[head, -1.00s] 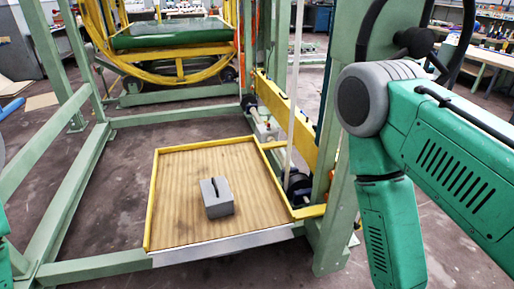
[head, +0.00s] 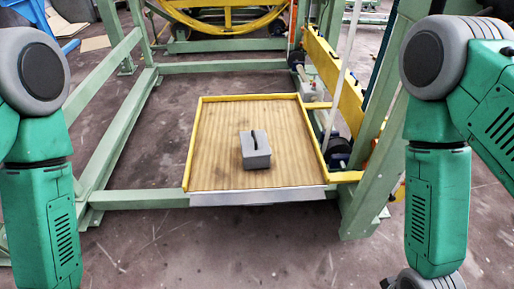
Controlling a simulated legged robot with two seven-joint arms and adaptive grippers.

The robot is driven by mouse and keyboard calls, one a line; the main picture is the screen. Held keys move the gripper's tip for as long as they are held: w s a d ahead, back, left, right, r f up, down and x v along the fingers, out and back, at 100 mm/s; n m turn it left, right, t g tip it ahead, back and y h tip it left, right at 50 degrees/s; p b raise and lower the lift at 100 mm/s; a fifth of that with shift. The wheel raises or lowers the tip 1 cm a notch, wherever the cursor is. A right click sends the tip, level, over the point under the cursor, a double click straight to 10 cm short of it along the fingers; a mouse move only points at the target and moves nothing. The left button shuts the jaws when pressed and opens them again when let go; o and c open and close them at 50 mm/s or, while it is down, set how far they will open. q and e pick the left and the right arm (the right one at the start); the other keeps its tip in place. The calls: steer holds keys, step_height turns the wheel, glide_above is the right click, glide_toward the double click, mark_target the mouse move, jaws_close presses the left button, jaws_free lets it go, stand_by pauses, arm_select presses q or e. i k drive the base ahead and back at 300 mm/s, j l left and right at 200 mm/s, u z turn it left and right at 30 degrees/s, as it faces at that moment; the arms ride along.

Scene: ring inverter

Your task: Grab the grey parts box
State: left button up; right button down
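The grey parts box (head: 256,156) is a small block with a dark handle or slot on top. It sits on the wooden platform (head: 222,126), a little right of its middle and towards the front. The platform has a yellow rim on its sides and back and a bare metal front edge. My two green arms hang down at the left and right edges of the head view, well apart from the box. Neither gripper shows in the picture.
A pale green steel frame (head: 110,150) stands left of the platform, and a green post (head: 378,165) stands to its right. A yellow beam (head: 333,80) and a dark wheel (head: 338,150) lie along the right side. The concrete floor (head: 230,245) in front is clear.

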mark_target(255, 149)
steer(key=i+j+z, duration=0.15)
steer(key=z, duration=1)
steer(key=i+j+z, duration=0.15)
steer(key=j+z, duration=0.15)
steer(key=j, duration=0.3)
steer(key=i+j+z, duration=0.1)
steer(key=j+z, duration=0.15)
steer(key=j, duration=0.4)
steer(key=j+z, duration=0.3)
steer(key=j, duration=0.85)
steer(key=i, duration=0.05)
